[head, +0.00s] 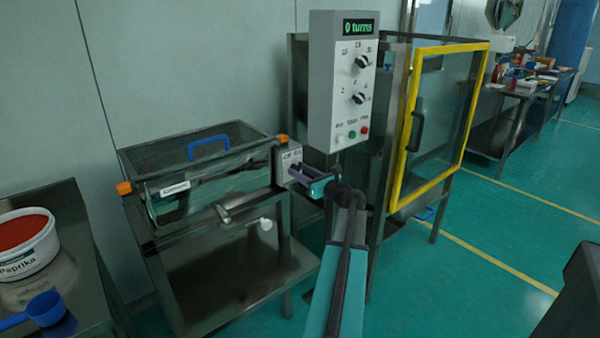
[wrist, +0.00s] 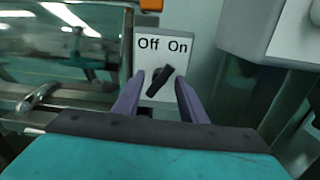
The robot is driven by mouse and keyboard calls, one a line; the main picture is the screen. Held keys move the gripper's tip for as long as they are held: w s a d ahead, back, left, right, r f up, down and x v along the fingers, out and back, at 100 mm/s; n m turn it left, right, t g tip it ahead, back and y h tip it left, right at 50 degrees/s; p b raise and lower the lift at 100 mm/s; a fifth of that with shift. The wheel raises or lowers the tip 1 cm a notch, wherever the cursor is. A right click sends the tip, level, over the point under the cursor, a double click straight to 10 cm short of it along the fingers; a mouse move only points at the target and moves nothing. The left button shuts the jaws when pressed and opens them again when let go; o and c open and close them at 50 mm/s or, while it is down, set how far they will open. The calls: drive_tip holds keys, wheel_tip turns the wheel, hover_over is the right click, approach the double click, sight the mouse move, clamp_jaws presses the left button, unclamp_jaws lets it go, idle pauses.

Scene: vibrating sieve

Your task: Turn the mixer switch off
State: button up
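The mixer switch is a black knob (wrist: 160,80) on a white plate (wrist: 176,47) marked "Off" on the left and "On" on the right. The knob's upper end leans right, toward "On". My gripper (wrist: 155,100) is open, with its two purple fingers on either side of the knob. I cannot tell whether they touch it. In the head view my gripper (head: 300,175) reaches the switch box (head: 291,157) on the right end of the steel mixer (head: 205,185), and the knob is hidden there.
A grey control panel (head: 322,100) with knobs and buttons stands just right of my gripper. Behind it is a cabinet with a yellow-framed door (head: 405,130). A paprika tub (head: 28,250) and a blue scoop (head: 45,308) sit on the left table. Open floor lies at right.

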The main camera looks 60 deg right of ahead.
drive_tip(key=shift+w, duration=0.25)
clamp_jaws()
drive_tip(key=shift+f+n+b, duration=0.1)
drive_tip(key=shift+n+b, duration=0.3)
drive_tip(key=shift+n, duration=0.1)
drive_tip(key=shift+s+n+b, duration=0.1)
drive_tip(key=shift+n+b, duration=4.05)
drive_tip(key=shift+n, duration=1.25)
drive_tip(key=c, duration=1)
unclamp_jaws()
drive_tip(key=o, duration=1)
